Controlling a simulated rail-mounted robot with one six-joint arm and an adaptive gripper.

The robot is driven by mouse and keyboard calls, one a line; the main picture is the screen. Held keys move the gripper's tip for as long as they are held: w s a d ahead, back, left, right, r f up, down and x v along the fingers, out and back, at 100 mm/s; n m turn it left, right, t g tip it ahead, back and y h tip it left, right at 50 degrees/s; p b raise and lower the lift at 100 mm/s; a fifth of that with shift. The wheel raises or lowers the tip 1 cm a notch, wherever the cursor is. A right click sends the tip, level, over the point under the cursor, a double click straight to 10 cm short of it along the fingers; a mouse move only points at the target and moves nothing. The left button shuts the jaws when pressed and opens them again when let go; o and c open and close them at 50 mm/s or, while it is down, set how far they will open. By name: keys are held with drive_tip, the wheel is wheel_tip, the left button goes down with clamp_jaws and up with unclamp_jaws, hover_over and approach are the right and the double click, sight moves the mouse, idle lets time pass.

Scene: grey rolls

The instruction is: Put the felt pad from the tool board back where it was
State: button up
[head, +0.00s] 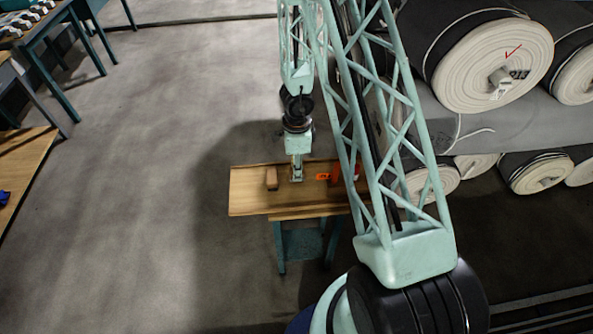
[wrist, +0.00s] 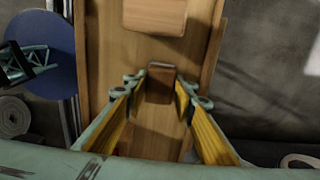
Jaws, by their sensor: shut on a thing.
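The tool board (head: 245,195) is a wooden top on a teal stand, and its wood also shows in the wrist view (wrist: 102,40). My gripper (head: 296,178) points down at it near the middle. In the wrist view my gripper (wrist: 161,88) is shut on a small brown block-like piece, which I take for the felt pad (wrist: 160,80). I cannot tell whether the piece touches the board. A similar brown block (head: 272,178) lies on the board, left of my gripper in the head view; it shows at the top of the wrist view (wrist: 155,15).
A bright orange item (head: 323,177) and a darker orange-red one (head: 338,173) are on the board's right part, partly behind my arm. Large grey rolls (head: 490,62) are stacked at the right. Teal-legged tables (head: 70,95) stand at the left, with open floor between (head: 170,130).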

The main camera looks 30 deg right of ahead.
drive_tip(key=shift+f, duration=0.1)
drive_tip(key=o, duration=0.8)
drive_tip(key=shift+r, duration=0.25)
drive_tip(key=shift+r+p, duration=5.85)
drive_tip(key=shift+p, duration=0.15)
